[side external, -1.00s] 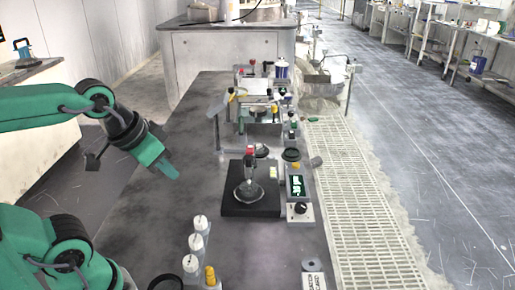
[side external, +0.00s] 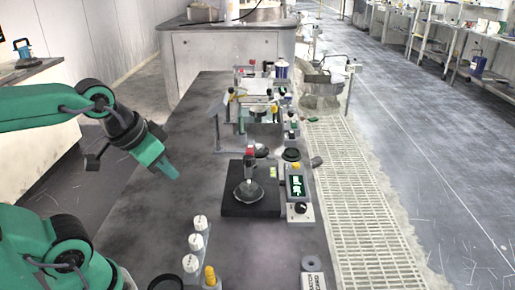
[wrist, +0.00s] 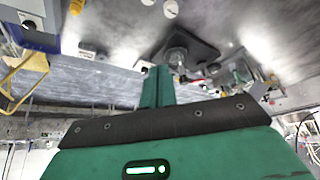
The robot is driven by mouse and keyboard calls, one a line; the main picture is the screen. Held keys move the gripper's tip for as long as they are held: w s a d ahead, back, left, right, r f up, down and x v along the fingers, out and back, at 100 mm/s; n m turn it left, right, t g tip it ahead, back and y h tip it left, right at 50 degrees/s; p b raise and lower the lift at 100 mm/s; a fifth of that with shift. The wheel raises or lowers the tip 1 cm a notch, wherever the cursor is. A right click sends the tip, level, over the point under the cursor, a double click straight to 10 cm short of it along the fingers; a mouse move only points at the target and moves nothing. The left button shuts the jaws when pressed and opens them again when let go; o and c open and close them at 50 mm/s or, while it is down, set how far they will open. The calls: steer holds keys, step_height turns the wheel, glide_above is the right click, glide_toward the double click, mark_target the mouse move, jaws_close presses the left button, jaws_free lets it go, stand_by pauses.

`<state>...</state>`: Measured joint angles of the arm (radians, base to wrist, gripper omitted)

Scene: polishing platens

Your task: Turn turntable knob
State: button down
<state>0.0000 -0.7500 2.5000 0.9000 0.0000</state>
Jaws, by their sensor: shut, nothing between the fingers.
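The turntable is a round platen (side external: 249,191) on a black square base (side external: 235,209), at mid-bench in the side view. To its right stands a control box with a lit green display and a black knob (side external: 299,208) on a pale panel. My gripper (side external: 173,171) is shut and empty, held above the bench's left edge, well left of the turntable and apart from the knob. In the wrist view, the green fingers (wrist: 157,86) are together, pointing toward the platen (wrist: 178,55). I cannot tell the turntable's knob there.
Several white-capped pieces (side external: 196,242) and a yellow-topped part (side external: 210,276) stand on the near bench. A fixture (side external: 262,105) with a red knob and bottles stands behind the turntable. Bench surface (side external: 180,150) between my gripper and the turntable looks clear.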

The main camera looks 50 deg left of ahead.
steer(key=c, duration=1.2)
jaws_free()
steer(key=shift+w+r, duration=0.15)
steer(key=shift+w, duration=0.1)
steer(key=shift+o, duration=0.7)
steer(key=shift+w+d+r, duration=0.1)
steer(key=shift+w, duration=0.2)
steer(key=w+d+n+g, duration=0.35)
steer(key=w+n, duration=0.25)
steer(key=w, duration=1.1)
steer(key=w+d+f+n, duration=0.2)
steer(key=w+f, duration=0.2)
steer(key=w+d+f+n+g, duration=0.1)
steer(key=w+d+f+n, duration=0.1)
steer(key=w+f, duration=0.3)
steer(key=w+d+f+n+g, duration=0.1)
steer(key=w+d+f, duration=0.2)
steer(key=w+f, duration=0.1)
steer(key=shift+w+d+f+n, duration=0.1)
steer(key=shift+w+f+n, duration=0.05)
steer(key=shift+f+n, duration=0.25)
steer(key=shift+w+d+f, duration=0.1)
steer(key=shift+w+f, duration=0.05)
steer(key=shift+f, duration=0.05)
